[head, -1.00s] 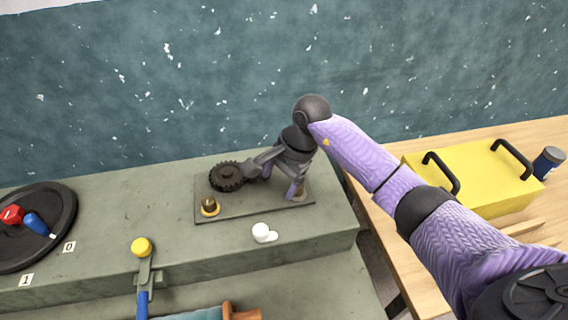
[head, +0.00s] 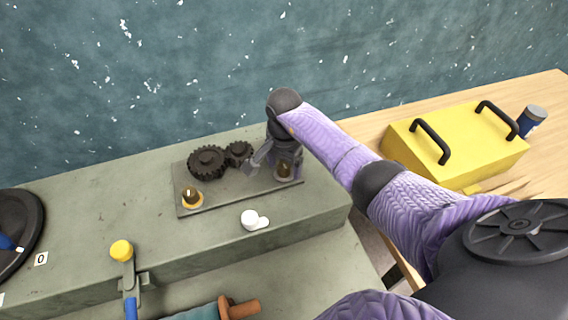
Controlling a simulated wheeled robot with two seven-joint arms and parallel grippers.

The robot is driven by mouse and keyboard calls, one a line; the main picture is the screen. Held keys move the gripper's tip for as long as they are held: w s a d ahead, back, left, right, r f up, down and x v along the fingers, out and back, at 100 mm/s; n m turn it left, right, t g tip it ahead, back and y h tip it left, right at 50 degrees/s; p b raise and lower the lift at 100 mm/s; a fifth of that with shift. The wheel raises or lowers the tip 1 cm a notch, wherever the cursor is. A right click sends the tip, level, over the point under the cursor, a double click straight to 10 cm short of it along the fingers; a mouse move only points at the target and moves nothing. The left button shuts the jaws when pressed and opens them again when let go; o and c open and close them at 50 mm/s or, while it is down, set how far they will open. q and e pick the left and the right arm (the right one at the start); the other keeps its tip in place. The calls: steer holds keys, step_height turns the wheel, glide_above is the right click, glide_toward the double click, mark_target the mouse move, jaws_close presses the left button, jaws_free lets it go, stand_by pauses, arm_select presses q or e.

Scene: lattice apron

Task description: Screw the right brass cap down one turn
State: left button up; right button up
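The right brass cap (head: 284,172) stands near the right end of a flat grey plate (head: 235,192) on the grey-green bench. My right gripper (head: 278,166) points down at this cap from above. Its fingers are spread, one to the left of the cap and one close by it on the right. I cannot tell whether a finger touches the cap, which is partly hidden. The left brass cap (head: 192,196) stands on a yellow ring at the plate's left end. My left gripper is out of view.
A large dark gear (head: 207,162) and a smaller gear (head: 239,153) sit at the plate's back. In front are a white knob (head: 250,220) and a yellow-topped lever (head: 122,252). A yellow box (head: 450,147) with black handles and a blue jar (head: 532,120) stand right.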

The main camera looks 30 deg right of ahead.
jaws_close()
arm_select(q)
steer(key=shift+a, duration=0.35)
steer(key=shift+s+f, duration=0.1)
arm_select(e)
steer(key=shift+m, duration=0.3)
